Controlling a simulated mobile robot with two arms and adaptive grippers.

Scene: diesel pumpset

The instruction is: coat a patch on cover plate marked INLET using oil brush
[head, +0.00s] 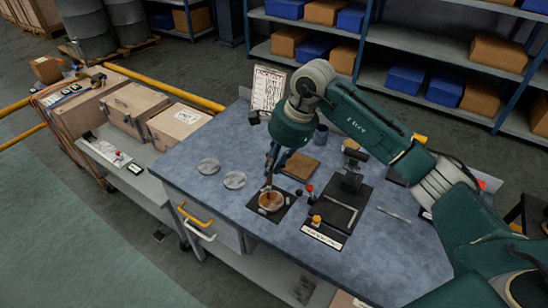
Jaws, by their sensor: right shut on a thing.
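My right gripper (274,164) reaches down over the table and is shut on the oil brush (268,183). The brush points down, with its lower end at a round dish (271,201) of brown liquid; whether it touches the liquid is hard to tell. The dish sits on a dark square mat (283,210). Two round grey plates, one farther back (209,166) and one nearer (234,180), lie flat to the left of the gripper. I cannot read an INLET mark on either. My left gripper is not in view.
The blue-grey table (330,268) also bears a brown block (300,166), a dark tray (341,214) with a black fixture (352,182), small red-capped and yellow-capped items, and a clipboard (268,88) at the back. The front left of the tabletop is clear.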

